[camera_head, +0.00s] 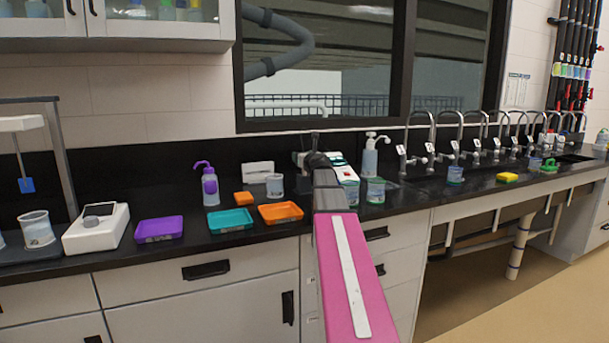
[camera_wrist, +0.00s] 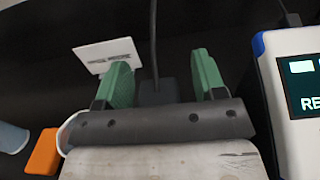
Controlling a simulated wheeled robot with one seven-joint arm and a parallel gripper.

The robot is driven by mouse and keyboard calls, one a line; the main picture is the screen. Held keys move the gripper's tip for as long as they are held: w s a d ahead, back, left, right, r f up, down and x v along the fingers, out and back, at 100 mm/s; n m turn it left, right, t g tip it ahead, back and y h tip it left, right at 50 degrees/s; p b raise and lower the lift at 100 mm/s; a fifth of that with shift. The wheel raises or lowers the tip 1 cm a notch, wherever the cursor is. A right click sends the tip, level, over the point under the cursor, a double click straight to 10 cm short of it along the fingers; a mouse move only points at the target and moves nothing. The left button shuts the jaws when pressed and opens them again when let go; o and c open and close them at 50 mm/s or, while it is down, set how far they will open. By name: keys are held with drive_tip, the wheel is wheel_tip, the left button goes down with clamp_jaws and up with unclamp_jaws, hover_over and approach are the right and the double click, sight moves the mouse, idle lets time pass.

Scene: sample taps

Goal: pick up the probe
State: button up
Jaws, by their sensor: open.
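My gripper (camera_head: 313,150) is over the bench, at the end of my pink arm. In the wrist view its two green fingers (camera_wrist: 163,76) stand wide apart, with nothing held. Between them is a dark block with a thin dark stem or cable (camera_wrist: 153,42) running up from it. This may be the probe, but dark on dark makes it hard to tell, and I cannot judge its distance from the fingers. In the head view my gripper and arm hide that spot. A white meter (camera_wrist: 300,95) with a lit screen stands right of the fingers, with a dark cable at its top.
An orange block (camera_wrist: 42,153) and a beaker (camera_wrist: 12,137) are at left. Purple (camera_head: 159,228), teal (camera_head: 231,221) and orange (camera_head: 280,212) trays line the bench front. A pump bottle (camera_head: 369,158) and taps stand right.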

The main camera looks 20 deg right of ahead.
drive_tip(key=c, duration=1)
drive_tip(key=shift+o, duration=0.2)
